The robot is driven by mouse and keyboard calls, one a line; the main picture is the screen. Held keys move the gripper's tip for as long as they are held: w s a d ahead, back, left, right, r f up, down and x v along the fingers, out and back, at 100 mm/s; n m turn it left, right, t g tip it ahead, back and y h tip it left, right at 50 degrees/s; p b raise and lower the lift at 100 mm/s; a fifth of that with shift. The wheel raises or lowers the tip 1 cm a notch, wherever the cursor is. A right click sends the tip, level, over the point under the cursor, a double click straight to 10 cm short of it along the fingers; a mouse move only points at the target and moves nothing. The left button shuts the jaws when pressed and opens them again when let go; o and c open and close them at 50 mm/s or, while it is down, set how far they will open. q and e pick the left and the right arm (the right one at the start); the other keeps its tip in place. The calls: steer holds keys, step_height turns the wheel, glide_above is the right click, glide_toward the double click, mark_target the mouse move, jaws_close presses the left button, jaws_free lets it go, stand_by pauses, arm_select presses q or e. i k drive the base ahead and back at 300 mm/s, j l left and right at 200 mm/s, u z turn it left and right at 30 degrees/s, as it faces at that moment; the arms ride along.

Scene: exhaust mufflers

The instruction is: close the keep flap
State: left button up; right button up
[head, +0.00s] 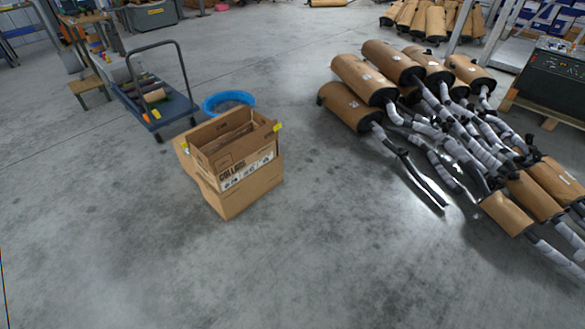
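A brown cardboard box (252,190) stands on the concrete floor left of the middle in the head view. An open-topped carton part with dark print (246,171) rises at its top, and the inside shows. A yellow tag (278,127) sits at its right corner, and a smaller yellow spot shows at its left edge. A plain cardboard panel (190,163) slopes out on the left side. Neither of my grippers is in view.
A blue platform cart (165,109) with a tall handle and a blue round tub (228,101) stand behind the box. Several wrapped mufflers (392,62) with pipes cover the floor at right. A wooden stool (88,88) stands at left. The near floor is clear.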

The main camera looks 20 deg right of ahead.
mark_target(204, 160)
steer(key=i+j, duration=0.2)
steer(key=i, duration=0.3)
steer(key=i+j, duration=0.2)
steer(key=i, duration=0.25)
steer(key=i+j, duration=0.2)
steer(key=i, duration=0.3)
steer(key=i+j, duration=0.2)
steer(key=i, duration=0.3)
steer(key=i+j, duration=0.2)
steer(key=i, duration=0.3)
